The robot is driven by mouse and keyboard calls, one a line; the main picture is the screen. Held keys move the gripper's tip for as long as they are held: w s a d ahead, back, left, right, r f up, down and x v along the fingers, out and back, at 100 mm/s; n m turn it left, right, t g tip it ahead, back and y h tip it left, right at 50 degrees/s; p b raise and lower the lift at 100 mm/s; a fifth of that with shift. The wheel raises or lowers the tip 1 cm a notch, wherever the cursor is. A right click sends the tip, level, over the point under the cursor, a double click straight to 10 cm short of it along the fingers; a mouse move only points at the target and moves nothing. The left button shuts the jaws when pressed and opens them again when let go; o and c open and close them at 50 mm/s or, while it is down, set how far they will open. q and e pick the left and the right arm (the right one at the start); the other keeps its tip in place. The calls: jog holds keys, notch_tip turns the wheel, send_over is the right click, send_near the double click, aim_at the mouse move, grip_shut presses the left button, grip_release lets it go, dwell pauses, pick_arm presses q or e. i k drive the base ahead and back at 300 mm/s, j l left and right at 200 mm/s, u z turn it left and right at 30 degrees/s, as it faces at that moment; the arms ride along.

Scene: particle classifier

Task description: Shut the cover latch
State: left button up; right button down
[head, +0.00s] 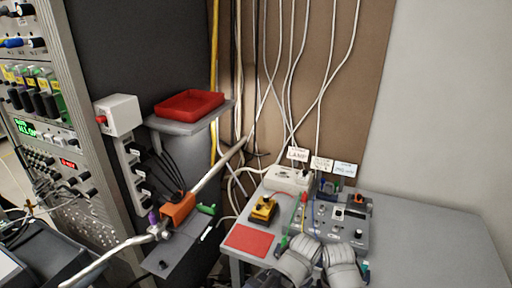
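An orange block (178,211) sits around a metal pipe at lower centre-left, with a green lever-like part (206,208) on its right side and a purple part (153,217) on its left. I cannot tell for sure which part is the cover latch. Two grey rounded shapes at the bottom, over the table's front edge, look like my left gripper (297,264) and my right gripper (342,266), side by side. Both are well to the right of the orange block and apart from it. Their fingers do not show clearly, so their opening is unclear.
A grey table (430,245) at right holds a red mat (248,240), a yellow-black box (264,210), a white box (290,179) and a control box (350,230) with leads. A red tray (190,104) stands on a shelf above. An instrument rack (50,110) fills the left.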

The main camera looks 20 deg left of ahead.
aim_at(212, 210)
jog(key=k+j, duration=0.15)
jog(key=k, duration=0.25)
jog(key=k+j, duration=0.15)
jog(key=k, duration=0.25)
